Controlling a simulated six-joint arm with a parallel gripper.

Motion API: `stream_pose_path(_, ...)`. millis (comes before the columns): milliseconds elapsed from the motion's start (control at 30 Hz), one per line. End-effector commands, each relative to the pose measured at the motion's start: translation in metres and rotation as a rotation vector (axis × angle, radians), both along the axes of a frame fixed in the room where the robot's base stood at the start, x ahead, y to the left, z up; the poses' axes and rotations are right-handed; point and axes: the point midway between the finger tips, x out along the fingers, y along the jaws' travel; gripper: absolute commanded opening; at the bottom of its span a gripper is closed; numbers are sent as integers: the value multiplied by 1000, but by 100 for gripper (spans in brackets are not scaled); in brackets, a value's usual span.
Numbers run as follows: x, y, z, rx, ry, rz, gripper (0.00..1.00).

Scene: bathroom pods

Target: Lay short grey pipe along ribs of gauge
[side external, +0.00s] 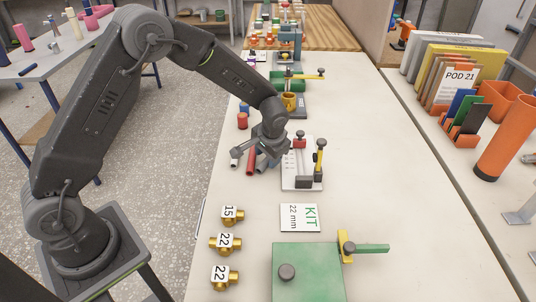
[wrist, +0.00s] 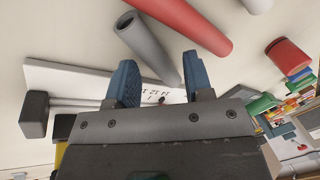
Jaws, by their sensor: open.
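A grey hollow pipe (wrist: 147,47) lies on the bench beside the white gauge plate (wrist: 75,78), which carries printed numbers. In the side external view the grey pipe (side external: 262,163) shows just below my gripper (side external: 268,146), left of the gauge (side external: 290,182). My gripper's blue fingers (wrist: 160,78) are open and empty in the wrist view. The pipe's near end appears in the gap between them; whether the fingers are down around it I cannot tell. The gauge's ribs are partly hidden by my gripper.
A red pipe (wrist: 190,25) lies close beside the grey one, with a pale pipe (side external: 236,158) beyond it. A yellow upright clamp (side external: 320,157) stands at the gauge's right edge. Brass fittings (side external: 226,242) and a KIT card (side external: 299,217) lie nearer.

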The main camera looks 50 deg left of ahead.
Motion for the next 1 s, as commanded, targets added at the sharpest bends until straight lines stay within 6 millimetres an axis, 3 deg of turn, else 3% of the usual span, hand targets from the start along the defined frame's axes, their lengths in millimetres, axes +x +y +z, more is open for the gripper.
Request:
stream_pose_path(167,0,-2,15,0,-3,-1,47)
stream_pose_path(500,-9,-20,83,0,-6,-3,47)
stream_pose_path(700,-13,-28,113,0,-3,0,47)
stream_pose_path(1000,-16,-31,125,-1,-2,-1,47)
